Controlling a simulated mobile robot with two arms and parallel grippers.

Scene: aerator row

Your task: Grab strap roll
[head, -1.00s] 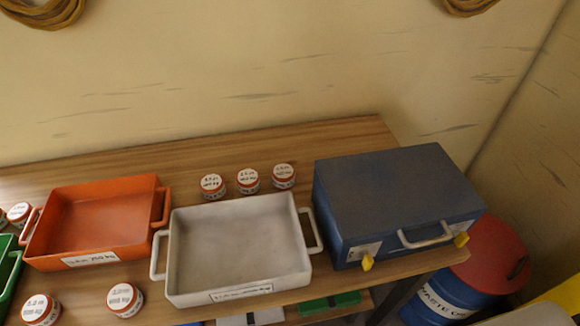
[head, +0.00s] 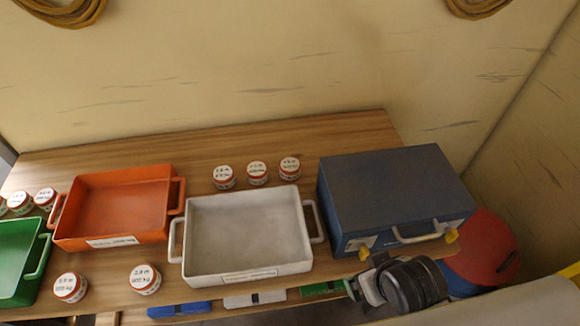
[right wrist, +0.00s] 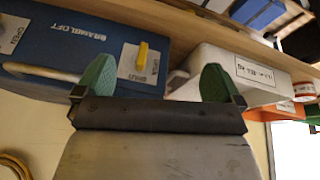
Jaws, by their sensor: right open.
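Several strap rolls, short round pieces with red edges and white printed tops, stand on the wooden table. Three are in a row behind the white tray: left (head: 223,177), middle (head: 257,173) and right (head: 290,168). Two are at the front, one in front of the orange tray (head: 145,279) and one further left (head: 70,287). More stand at the far left (head: 45,198). My right gripper (right wrist: 157,80) is open and empty, its green fingertips apart, near the blue case at the table's front right. A roll shows at the right of the right wrist view (right wrist: 304,91). My left gripper is out of view.
A white tray (head: 250,270), an orange tray (head: 118,243) and a green tray (head: 28,287) stand along the table (head: 380,125). A blue case (head: 395,185) with yellow latches is at the right. A red-lidded barrel (head: 490,245) stands beyond the table's right end.

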